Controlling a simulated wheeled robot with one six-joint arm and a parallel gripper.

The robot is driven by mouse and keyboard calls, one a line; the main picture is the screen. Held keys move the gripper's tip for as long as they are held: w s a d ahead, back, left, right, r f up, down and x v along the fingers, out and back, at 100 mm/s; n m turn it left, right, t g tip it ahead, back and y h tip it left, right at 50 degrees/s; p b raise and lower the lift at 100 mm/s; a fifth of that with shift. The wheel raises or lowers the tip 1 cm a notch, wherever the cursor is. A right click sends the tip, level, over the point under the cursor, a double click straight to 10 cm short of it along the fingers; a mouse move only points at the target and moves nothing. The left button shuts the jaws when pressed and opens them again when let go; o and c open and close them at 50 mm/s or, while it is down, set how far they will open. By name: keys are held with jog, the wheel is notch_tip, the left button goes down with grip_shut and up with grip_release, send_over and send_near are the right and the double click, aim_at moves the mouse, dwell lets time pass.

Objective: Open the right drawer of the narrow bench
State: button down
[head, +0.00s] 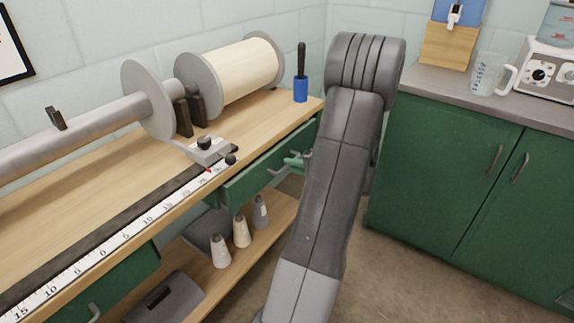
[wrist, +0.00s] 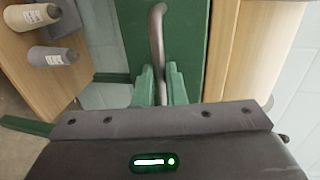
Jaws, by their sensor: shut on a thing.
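The right drawer (head: 246,184) of the narrow bench (head: 130,168) has a green front, under the bench's right end. Its front seems to stand slightly out from the bench edge; how far is hard to tell. In the wrist view the green drawer front (wrist: 190,22) fills the top middle, with a curved grey bar handle (wrist: 157,32). My gripper (head: 298,160) has green fingers and is at this handle, partly hidden by my arm in the head view. In the wrist view my gripper (wrist: 162,82) is shut on the handle, one finger on each side.
Several yarn cones (head: 241,232) stand on the lower shelf. A green cabinet (head: 440,150) stands right, with open floor between.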

jog(key=f+b+v, duration=0.3)
jog(key=v, duration=1.5)
jog(key=shift+s+d+f, duration=0.3)
jog(key=shift+d+f, duration=0.05)
jog(key=shift+d, duration=0.15)
jog(key=c, duration=1.5)
grip_release()
jog(key=p+v, duration=0.2)
jog(key=v, duration=1.1)
jog(key=shift+s+d, duration=0.25)
jog(key=shift+d, duration=0.05)
